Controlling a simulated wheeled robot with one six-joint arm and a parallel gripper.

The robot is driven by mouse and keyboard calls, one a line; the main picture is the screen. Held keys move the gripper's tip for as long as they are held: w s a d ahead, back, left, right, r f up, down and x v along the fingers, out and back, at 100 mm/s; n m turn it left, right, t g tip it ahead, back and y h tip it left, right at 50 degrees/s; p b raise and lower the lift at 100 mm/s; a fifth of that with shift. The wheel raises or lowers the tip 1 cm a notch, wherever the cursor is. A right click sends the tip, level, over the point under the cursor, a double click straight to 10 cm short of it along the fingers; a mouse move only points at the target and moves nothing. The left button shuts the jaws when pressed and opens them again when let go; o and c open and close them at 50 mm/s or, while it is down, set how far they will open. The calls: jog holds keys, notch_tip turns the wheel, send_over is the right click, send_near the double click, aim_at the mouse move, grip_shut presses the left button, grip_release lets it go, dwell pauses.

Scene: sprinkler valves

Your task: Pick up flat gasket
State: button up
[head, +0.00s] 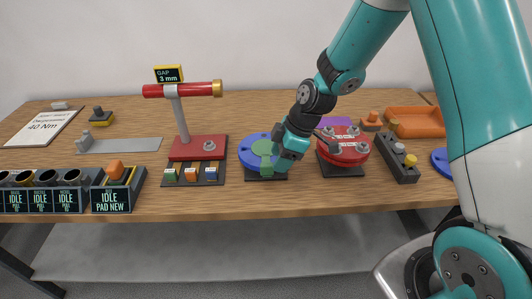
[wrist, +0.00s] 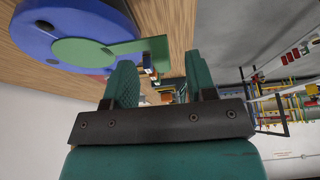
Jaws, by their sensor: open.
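The flat gasket is a thin green disc with a straight tab (head: 262,147). It lies on a round blue flange (head: 246,156), with its tab sticking out past the flange rim toward the table's front. In the wrist view the gasket (wrist: 82,52) and the blue flange (wrist: 40,27) fill the upper left, and the tab reaches toward the middle. My gripper (head: 280,147) is just right of the gasket in the head view. In the wrist view its two green fingers (wrist: 162,82) are apart with nothing held between them; the tab shows beyond the left finger.
Left of the flange stands a red-based post (head: 184,122) with a horizontal red bar. To the right is a red flange (head: 345,148) with bolts, then a dark block (head: 396,160) and an orange tray (head: 415,121). Labelled bins (head: 68,199) line the front left edge.

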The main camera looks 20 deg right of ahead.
jog(key=shift+p+x, duration=0.5)
jog(key=shift+x, duration=1.4)
jog(key=shift+w+a+r, duration=0.1)
jog(key=shift+a, duration=0.05)
grip_shut()
notch_tip(320, 180, up, 20)
jog(key=b, duration=0.2)
jog(key=shift+b, duration=0.4)
notch_tip(320, 180, up, 5)
jog(key=p, duration=0.4)
